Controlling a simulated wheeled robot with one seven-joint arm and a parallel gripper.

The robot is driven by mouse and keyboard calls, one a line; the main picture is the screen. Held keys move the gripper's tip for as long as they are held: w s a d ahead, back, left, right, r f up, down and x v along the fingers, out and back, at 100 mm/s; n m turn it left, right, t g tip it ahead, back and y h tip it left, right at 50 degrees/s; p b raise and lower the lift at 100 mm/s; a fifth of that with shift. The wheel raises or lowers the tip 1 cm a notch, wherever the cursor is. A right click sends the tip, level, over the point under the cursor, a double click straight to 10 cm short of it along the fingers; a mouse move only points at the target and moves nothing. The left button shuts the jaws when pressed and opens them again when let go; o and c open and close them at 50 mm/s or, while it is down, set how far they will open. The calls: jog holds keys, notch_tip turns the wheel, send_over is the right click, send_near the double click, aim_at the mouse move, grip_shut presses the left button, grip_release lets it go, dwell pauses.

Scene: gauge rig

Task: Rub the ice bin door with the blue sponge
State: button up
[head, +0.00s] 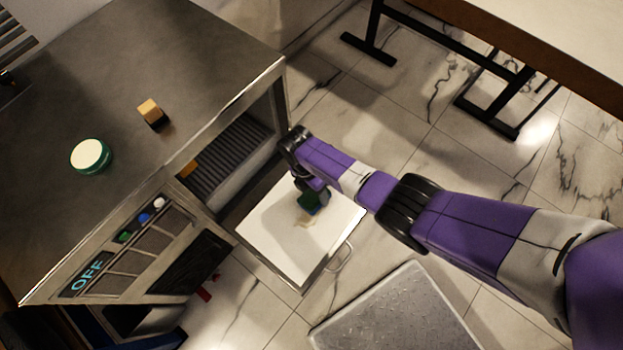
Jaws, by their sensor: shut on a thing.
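The ice bin door (265,237) hangs open from the front of the steel machine, its white inner face up and a metal handle at its outer edge. A small brownish smear (308,221) shows on the white face. My gripper (309,191) is over the middle of the door, shut on a dark block (311,205) that looks green rather than clearly blue. The block is at the smear's upper edge and seems to be on or just above the door; contact cannot be told. The gripper partly hides the block.
On the steel top (190,60) are a tan-and-black block (151,112) and a round green-and-white tin (91,156). A front panel reads OFF (86,280) beside coloured buttons. A grey textured platform (395,315) lies on the marble floor below. A table (560,40) stands upper right.

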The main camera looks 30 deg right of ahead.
jog(key=shift+d+f, duration=0.1)
jog(key=shift+d, duration=0.5)
jog(key=shift+r, duration=0.2)
jog(key=shift+p+v, duration=2.2)
jog(key=shift+v, duration=0.7)
jog(key=shift+w+a, duration=0.1)
jog(key=shift+p+v, duration=1.1)
jog(key=shift+v, duration=0.4)
